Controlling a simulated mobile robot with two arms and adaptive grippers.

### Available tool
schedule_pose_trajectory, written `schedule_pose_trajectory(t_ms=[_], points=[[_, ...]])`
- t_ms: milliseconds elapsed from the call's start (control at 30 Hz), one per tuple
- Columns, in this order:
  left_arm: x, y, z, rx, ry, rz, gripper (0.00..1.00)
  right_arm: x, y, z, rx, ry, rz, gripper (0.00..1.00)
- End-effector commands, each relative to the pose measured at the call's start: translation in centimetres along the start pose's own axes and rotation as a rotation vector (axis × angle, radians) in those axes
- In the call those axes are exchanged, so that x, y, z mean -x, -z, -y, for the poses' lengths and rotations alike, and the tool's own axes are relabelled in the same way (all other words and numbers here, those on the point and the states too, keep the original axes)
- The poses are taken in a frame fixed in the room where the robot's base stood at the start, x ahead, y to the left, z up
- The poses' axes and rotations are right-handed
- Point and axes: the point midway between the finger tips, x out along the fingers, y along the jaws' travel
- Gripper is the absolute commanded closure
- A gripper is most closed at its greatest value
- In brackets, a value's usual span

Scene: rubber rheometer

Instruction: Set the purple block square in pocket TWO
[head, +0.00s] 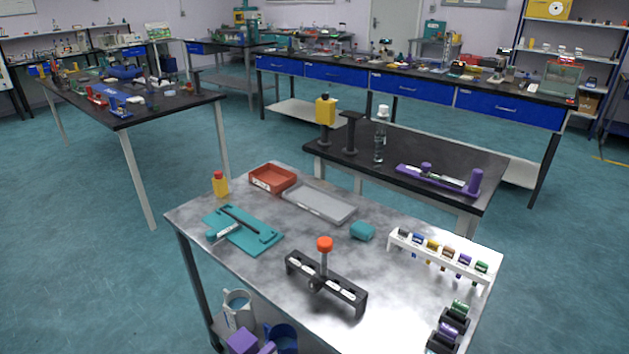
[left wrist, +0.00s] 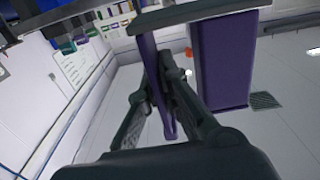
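A black holder (head: 326,283) with several label-like pale patches stands on the metal table, a red-topped post (head: 325,258) rising at its middle. I cannot read which pocket is TWO. Purple pieces show in a white rack (head: 438,258) and on a black stand (head: 447,331) at the right. A purple box shape (head: 243,341) is at the bottom edge; I cannot tell which is the block. In the left wrist view my dark left gripper (left wrist: 160,75) has a narrow purple piece between or behind its fingers. Whether it is gripped is unclear. My right gripper is not in view.
A teal plate (head: 243,230), grey tray (head: 318,204), red tray (head: 272,178), yellow bottle (head: 220,185) and teal block (head: 362,231) are on the table. Mugs (head: 238,309) sit below it. A purple slab (left wrist: 222,60) and grey bar (left wrist: 200,13) are close to the left gripper.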

Motion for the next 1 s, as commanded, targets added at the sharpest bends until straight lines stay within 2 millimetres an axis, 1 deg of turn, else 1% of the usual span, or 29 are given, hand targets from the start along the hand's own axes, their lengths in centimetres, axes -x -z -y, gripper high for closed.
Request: schedule_pose_trajectory(t_ms=[133,267,367,500,700,800,1000], points=[[-0.1,1.0,0.0,0.004,0.037,-0.005,1.00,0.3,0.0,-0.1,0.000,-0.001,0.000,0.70],[0.1,2.6,0.4,0.010,0.120,-0.006,1.00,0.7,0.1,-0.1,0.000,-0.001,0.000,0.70],[0.6,3.8,1.2,0.010,0.210,-0.003,1.00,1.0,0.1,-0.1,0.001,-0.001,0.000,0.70],[1.9,5.0,2.9,0.009,0.352,0.000,1.00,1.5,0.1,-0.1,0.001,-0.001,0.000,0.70],[4.5,5.6,5.2,0.004,0.530,0.003,1.00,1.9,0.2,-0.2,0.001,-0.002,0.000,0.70],[5.5,5.7,6.0,0.002,0.587,0.002,1.00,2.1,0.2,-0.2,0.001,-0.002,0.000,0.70],[6.3,5.6,6.6,-0.002,0.631,0.001,1.00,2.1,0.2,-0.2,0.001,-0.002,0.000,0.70]])
